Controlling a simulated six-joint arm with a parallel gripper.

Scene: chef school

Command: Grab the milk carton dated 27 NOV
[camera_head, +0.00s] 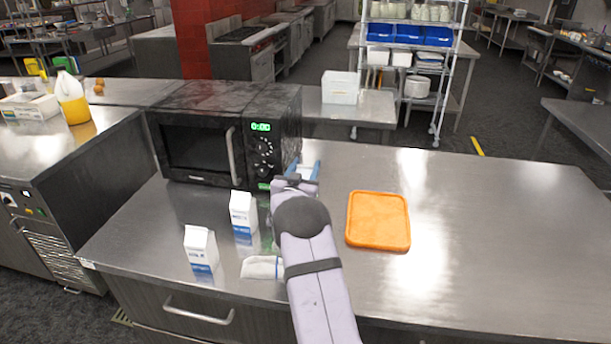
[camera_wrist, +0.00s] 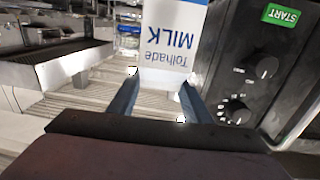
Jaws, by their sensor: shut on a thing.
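My gripper (camera_head: 303,170) is beside the right front corner of the microwave, over the counter. In the wrist view its two blue fingers (camera_wrist: 159,88) are shut on a white milk carton (camera_wrist: 173,42) with blue lettering, which appears upside down there. No date can be read on it. In the head view this carton is not clearly seen. Two white-and-blue cartons stand upright on the counter left of my arm, one nearer the microwave (camera_head: 243,212) and one nearer the front edge (camera_head: 200,248). Their small print is too small to read.
The black microwave (camera_head: 195,145) stands close to my gripper; its dials show large in the wrist view. A white item (camera_head: 262,267), perhaps a carton lying down, is near the front edge. An orange board (camera_head: 378,220) lies right of my arm. The counter's right side is clear.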

